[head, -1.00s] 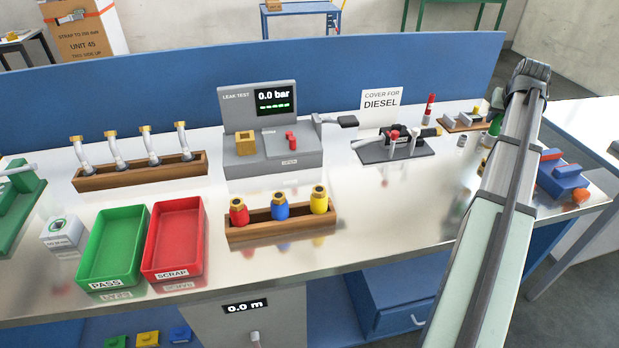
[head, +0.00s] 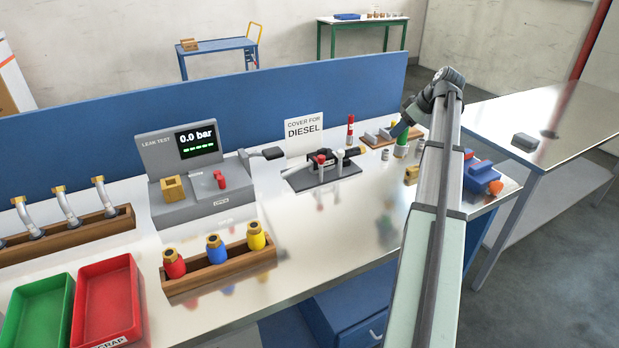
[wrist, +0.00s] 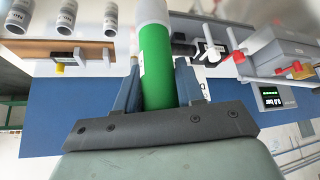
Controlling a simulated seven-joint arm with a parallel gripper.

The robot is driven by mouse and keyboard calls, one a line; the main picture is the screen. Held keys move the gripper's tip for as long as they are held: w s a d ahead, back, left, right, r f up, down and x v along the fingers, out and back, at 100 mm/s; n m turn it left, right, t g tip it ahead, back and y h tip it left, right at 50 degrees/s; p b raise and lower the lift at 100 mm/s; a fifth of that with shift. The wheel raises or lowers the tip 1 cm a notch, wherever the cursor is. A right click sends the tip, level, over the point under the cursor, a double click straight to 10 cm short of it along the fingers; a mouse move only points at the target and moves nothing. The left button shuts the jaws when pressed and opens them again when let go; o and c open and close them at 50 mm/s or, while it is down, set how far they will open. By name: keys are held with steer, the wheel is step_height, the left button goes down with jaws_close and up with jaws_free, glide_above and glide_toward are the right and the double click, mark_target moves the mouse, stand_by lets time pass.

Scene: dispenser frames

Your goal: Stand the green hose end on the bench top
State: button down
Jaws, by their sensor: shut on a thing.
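The green hose end (wrist: 157,85) is a green cylinder with a pale grey-white section at one end. In the wrist view it sits between the two fingers of my gripper (wrist: 157,68), which is shut on it. In the head view the green hose end (head: 402,142) shows upright, just left of my arm, at the right part of the shiny bench top (head: 345,215). My gripper (head: 404,130) is partly hidden there. I cannot tell whether the hose end's lower end touches the bench top.
A wooden board with fittings (head: 378,138) lies behind the hose end. A black clamp tool (head: 322,176) is to its left and a blue vise (head: 480,176) to its right. Small grey sleeves (head: 385,155) and a brass block (head: 411,175) stand close by.

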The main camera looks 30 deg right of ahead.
mark_target(396, 156)
steer(key=shift+f, duration=5)
steer(key=shift+f, duration=0.15)
steer(key=c, duration=0.7)
jaws_free()
steer(key=v, duration=1.2)
steer(key=shift+r, duration=0.2)
